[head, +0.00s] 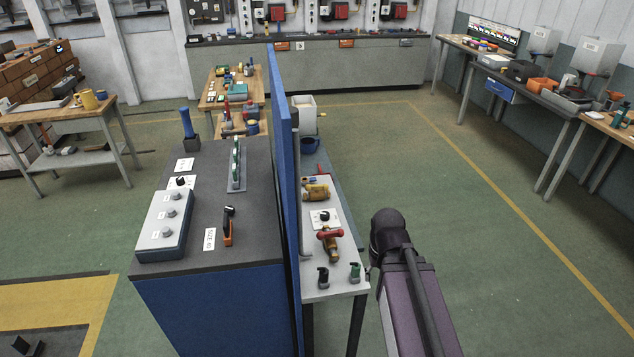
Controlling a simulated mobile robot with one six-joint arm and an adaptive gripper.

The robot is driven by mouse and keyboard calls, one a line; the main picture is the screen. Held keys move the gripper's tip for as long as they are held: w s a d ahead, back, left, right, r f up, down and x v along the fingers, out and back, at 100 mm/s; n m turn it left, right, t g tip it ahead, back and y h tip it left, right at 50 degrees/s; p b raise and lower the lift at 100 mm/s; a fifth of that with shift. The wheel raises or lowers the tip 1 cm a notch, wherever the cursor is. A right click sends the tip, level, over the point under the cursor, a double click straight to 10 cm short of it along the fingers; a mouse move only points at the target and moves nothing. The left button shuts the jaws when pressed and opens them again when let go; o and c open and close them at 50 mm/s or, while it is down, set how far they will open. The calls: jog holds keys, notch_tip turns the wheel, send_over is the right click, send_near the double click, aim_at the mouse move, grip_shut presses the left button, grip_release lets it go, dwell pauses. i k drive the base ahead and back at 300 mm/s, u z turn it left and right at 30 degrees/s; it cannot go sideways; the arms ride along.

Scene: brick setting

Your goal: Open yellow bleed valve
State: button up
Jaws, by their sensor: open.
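A yellow valve-like fitting (316,191) lies on the narrow light bench to the right of the blue partition. It is the yellowest fitting there, but I cannot tell for certain that it is the bleed valve, or whether it is open. Nearer on the same bench is a brass valve with a red handle (330,236). My purple arm link and dark joint show to the right of the bench's near end. My gripper itself does not show clearly in the head view.
The narrow bench (335,287) also holds a dark knob on a white plate (324,217), a small black fitting (323,277) and a small green fitting (354,272). The tall blue partition (291,170) blocks its left side. The green floor (440,190) to the right is clear.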

aim_at(325, 186)
jog(key=u, duration=0.1)
jog(key=i, duration=1)
jog(key=u, duration=0.2)
